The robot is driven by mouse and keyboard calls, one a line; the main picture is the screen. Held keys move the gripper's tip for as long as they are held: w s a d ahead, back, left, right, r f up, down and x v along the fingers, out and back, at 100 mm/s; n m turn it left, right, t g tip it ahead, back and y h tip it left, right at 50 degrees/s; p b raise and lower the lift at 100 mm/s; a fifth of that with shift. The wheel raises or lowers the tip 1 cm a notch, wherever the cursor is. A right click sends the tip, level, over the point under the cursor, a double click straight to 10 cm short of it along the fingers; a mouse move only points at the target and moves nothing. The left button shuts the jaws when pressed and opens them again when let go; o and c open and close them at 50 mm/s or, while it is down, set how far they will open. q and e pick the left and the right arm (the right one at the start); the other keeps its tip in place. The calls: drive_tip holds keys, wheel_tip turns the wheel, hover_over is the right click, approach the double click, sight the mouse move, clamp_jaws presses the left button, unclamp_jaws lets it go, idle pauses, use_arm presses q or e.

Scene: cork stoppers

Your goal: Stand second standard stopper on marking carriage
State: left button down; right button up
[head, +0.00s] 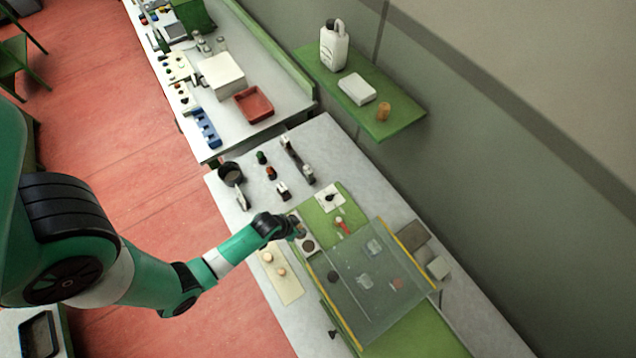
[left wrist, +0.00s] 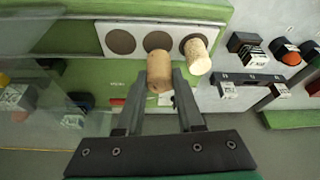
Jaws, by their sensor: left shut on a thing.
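The marking carriage (left wrist: 104,27) is a white plate with dark round spots in a row. One cork stopper (left wrist: 197,58) stands at its right-hand spot in the left wrist view. My left gripper (left wrist: 160,88) is shut on a second cork stopper (left wrist: 159,72), with a finger on each side. The held stopper overlaps the middle spot; whether it touches the plate I cannot tell. The left-hand spot is bare. In the head view my left gripper (head: 297,231) is over the far end of the carriage (head: 309,255), hiding its stoppers. My right gripper is not in view.
Two corks stand on a beige pad (head: 290,290) at the bench's near side. A clear panel (head: 375,300) with yellow edges covers the green mat right of the carriage. A black cup (head: 231,173) and small stamps (head: 283,191) stand beyond the gripper.

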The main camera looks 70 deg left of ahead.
use_arm(q)
drive_tip(key=shift+w, duration=0.35)
drive_tip(key=shift+s+f, duration=0.1)
drive_tip(key=shift+f, duration=0.15)
drive_tip(key=shift+s+f+b, duration=0.1)
drive_tip(key=shift+f+b, duration=0.3)
drive_tip(key=shift+f, duration=0.9)
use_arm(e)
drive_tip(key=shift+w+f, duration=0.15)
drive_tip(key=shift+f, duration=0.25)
use_arm(q)
drive_tip(key=shift+f, duration=0.2)
drive_tip(key=c, duration=0.8)
unclamp_jaws()
drive_tip(key=shift+r, duration=0.1)
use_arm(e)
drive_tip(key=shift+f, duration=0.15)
